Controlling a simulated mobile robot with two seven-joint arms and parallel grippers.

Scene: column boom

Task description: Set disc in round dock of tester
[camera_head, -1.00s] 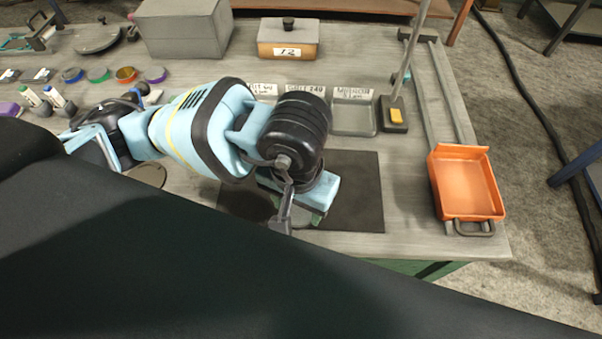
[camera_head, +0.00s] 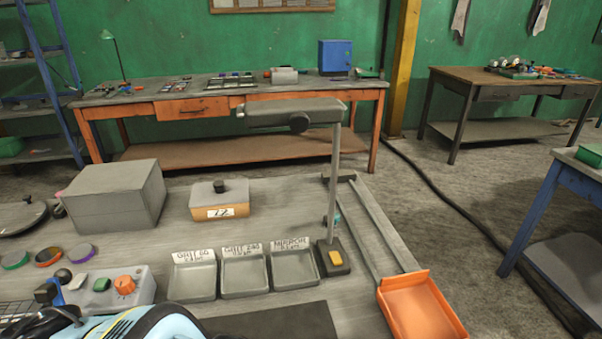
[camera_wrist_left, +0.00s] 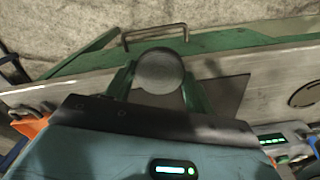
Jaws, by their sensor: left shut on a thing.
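A grey round disc (camera_wrist_left: 160,70) is held between the green fingers of my left gripper (camera_wrist_left: 158,80) in the left wrist view. The gripper is shut on it, above the bench with a dark mat (camera_wrist_left: 222,97) behind. In the head view only the light-blue top of my left arm shows at the lower left; its gripper is out of frame. A grey box with a green button and an orange knob (camera_head: 110,287) stands left of the trays; I cannot tell if it is the tester. No round dock can be made out for certain. My right gripper is not in view.
Three labelled grey trays (camera_head: 192,281) stand in a row. Right of them is a post with a horizontal head (camera_head: 295,113). An orange tray (camera_head: 422,308) is at the right edge. A grey case (camera_head: 115,196) and a lidded box (camera_head: 219,199) stand behind.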

